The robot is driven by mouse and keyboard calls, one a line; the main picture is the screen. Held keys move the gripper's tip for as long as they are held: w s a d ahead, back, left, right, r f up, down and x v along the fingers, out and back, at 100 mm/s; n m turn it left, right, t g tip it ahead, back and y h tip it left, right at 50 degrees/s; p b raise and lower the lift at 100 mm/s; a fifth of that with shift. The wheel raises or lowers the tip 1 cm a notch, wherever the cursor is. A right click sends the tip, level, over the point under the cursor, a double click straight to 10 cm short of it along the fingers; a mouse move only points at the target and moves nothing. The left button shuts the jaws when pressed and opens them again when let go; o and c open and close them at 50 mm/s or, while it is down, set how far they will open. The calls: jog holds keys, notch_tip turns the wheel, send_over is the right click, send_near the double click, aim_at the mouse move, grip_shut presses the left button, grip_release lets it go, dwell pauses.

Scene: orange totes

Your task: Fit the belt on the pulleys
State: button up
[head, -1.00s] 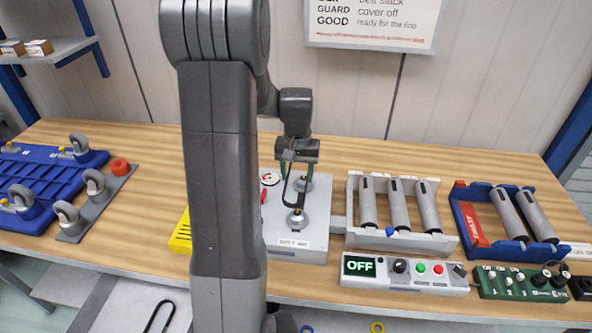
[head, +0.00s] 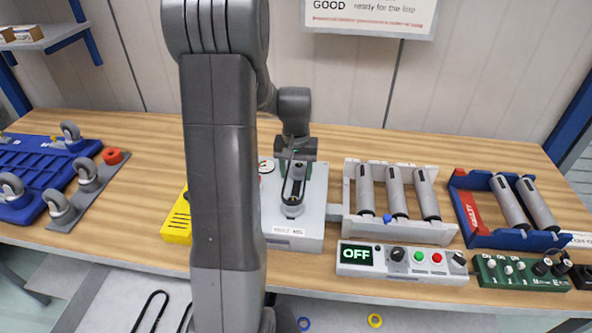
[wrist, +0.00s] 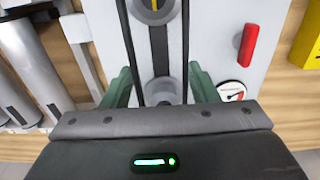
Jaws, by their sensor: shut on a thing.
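The black belt (head: 284,188) is a long loop over the grey pulley unit (head: 314,212). My gripper (head: 296,160) is low over the far end of the unit, shut on the belt. In the wrist view its green fingers (wrist: 162,88) stand either side of the loop, and two belt strands (wrist: 128,45) run away from them. The near pulley (head: 292,207) has the belt's near end around or on it; it also shows in the wrist view (wrist: 154,8). The far pulley (wrist: 165,88) lies between the fingers, partly hidden. I cannot tell whether the belt sits in either groove.
A control box (head: 402,261) reading OFF stands at the front. A roller tray (head: 400,232) and a blue roller crate (head: 510,239) are to the right. In the wrist view, a red handle (wrist: 246,45) and gauge (wrist: 232,91) are beside the pulleys. Blue caster frames are at left.

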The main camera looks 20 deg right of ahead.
jog(key=shift+f, duration=0.2)
jog(key=shift+f+b, duration=1.05)
jog(key=shift+f, duration=0.2)
jog(key=shift+f, duration=0.4)
jog(key=o, duration=1)
jog(key=shift+o, duration=0.2)
jog(key=shift+r, duration=0.15)
notch_tip(320, 180, up, 7)
jog(key=p, duration=0.4)
dwell(0.7)
dwell(0.5)
